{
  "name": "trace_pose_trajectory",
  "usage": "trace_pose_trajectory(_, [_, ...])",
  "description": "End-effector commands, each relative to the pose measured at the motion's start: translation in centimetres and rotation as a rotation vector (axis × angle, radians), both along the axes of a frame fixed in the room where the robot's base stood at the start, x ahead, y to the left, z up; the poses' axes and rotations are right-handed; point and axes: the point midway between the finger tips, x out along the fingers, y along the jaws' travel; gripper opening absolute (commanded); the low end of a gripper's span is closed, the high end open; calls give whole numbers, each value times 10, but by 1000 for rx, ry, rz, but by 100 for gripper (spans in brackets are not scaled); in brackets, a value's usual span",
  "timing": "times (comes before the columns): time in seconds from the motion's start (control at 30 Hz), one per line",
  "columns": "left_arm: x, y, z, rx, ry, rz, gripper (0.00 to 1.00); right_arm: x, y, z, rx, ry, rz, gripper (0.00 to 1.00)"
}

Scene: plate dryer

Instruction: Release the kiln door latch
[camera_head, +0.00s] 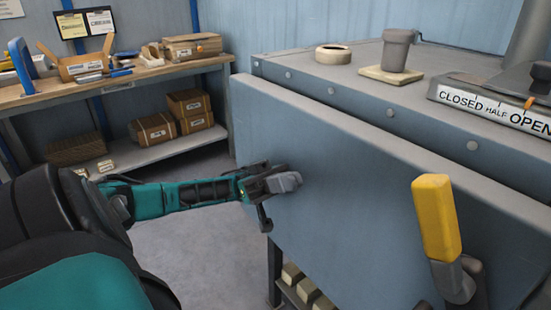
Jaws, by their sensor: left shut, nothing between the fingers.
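The kiln door (340,200) is a large blue-grey panel across the front of the kiln. The latch handle (436,220) is a thick yellow grip on a grey metal lever (455,281), at the right of the door, and it stands upright with a slight tilt. My left gripper (288,182) is shut and empty in front of the left part of the door, well to the left of the latch. I cannot tell whether its fingertips touch the door. The right gripper is not in view.
The kiln top (310,69) holds a grey cup-like pot (396,50), a cream ring (333,54) and a plate marked CLOSED, HALF, OPEN (490,108). A wooden workbench (135,77) with boxes and tools stands back left. Open floor (210,245) lies left of the door.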

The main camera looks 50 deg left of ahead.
Motion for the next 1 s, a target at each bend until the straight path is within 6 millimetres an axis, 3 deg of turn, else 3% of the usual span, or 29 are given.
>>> trace_pose_trajectory(0.1, [2, 17, -12, 0, -2, 3, 0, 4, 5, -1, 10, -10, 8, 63])
trace_pose_trajectory(0.3, [3, 31, -19, 0, 0, 0, 0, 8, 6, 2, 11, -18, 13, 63])
trace_pose_trajectory(1.0, [2, 33, -19, 0, 1, -1, 0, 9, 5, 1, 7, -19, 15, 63])
